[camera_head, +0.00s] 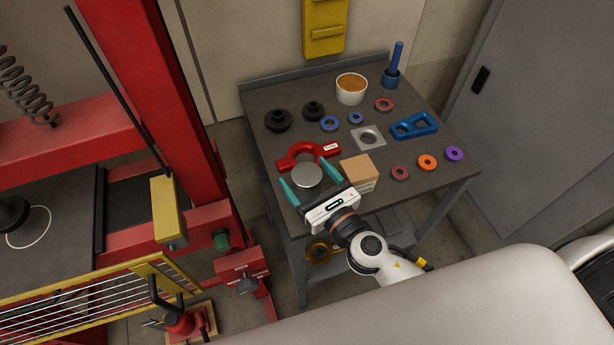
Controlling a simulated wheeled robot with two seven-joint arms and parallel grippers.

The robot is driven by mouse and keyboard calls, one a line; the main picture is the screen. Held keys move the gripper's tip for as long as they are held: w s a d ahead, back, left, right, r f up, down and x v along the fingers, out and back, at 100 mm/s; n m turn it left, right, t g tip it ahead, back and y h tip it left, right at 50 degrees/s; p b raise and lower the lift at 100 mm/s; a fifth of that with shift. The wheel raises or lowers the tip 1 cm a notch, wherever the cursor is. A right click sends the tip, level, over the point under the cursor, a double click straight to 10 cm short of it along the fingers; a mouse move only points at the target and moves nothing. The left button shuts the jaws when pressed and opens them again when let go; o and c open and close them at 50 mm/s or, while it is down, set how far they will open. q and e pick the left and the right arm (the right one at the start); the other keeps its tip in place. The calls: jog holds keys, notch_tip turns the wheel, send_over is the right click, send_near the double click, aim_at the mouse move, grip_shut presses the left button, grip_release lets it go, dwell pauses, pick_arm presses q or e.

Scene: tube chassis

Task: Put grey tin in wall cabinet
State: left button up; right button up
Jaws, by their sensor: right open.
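The grey tin (307,176) is a round, flat-topped metal can near the front left of the workbench (280,144). My right gripper (301,170) is open, with its teal fingers on either side of the tin. I cannot tell whether the fingers touch it. A yellow box-like unit (325,28) with a bar across its front is on the wall behind the bench, cut off by the top edge. I cannot tell whether it is the wall cabinet. My left gripper is not in view.
A cardboard-coloured box (359,172) stands right beside my right gripper, and a red ring tool (308,154) lies behind the tin. A white cup (351,88) and several small rings are farther back. A red frame (170,90) rises at left; a grey door (540,110) is at right.

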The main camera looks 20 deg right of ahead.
jog(key=shift+x, duration=1.2)
jog(key=shift+s, duration=0.1)
jog(key=c, duration=1.3)
notch_tip(320, 180, up, 9)
jog(key=p, duration=0.5)
jog(key=shift+r+p, duration=0.4)
jog(key=shift+r, duration=0.1)
